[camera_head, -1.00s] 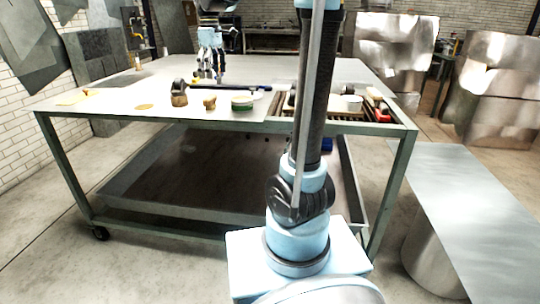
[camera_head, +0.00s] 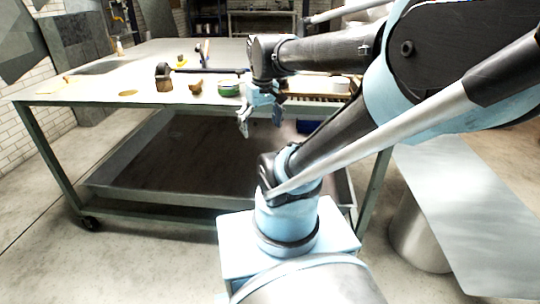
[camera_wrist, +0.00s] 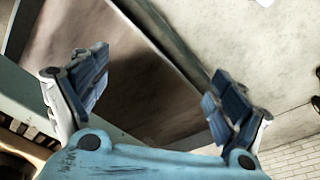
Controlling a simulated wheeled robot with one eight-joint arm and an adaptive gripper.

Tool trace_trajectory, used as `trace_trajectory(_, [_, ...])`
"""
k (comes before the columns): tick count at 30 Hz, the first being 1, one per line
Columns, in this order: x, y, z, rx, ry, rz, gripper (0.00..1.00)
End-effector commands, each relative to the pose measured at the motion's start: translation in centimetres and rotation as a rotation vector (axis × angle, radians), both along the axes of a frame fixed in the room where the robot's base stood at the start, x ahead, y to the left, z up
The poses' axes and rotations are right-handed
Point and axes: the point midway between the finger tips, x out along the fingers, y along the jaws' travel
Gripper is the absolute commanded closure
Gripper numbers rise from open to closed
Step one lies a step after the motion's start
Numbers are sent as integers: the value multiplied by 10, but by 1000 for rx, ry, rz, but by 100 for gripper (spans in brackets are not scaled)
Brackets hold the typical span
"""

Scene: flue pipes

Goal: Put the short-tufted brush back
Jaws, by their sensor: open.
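My gripper (camera_head: 260,120) hangs in front of the workbench's near edge, below the tabletop. It is open and empty. In the wrist view my gripper (camera_wrist: 158,95) has its two blue fingers spread wide, with only the bench's lower tray (camera_wrist: 150,75) and floor behind them. I cannot clearly pick out the short-tufted brush. A dark-topped wooden piece (camera_head: 163,80) that may be a brush stands on the left of the bench top, and a small wooden piece (camera_head: 196,86) lies to its right. My arm hides part of the bench's right side.
The workbench (camera_head: 110,88) also holds a green roll (camera_head: 228,90), a long black bar (camera_head: 205,71) and a white round piece (camera_head: 336,84) on the right. A slatted wooden rack (camera_head: 320,97) lies there. A metal sheet (camera_head: 480,210) stands right of the bench.

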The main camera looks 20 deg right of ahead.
Motion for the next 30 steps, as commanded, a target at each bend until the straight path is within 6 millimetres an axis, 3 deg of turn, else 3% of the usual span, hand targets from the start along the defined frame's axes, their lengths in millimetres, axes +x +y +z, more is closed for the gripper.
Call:
trace_trajectory(3, [-27, -10, -34, 10, -16, -99, 10])
trace_trajectory(10, [-55, -17, -75, 25, -36, -219, 10])
trace_trajectory(28, [-59, -18, -82, 27, -40, -242, 10])
trace_trajectory(30, [-51, -18, -86, 27, -30, -242, 10])
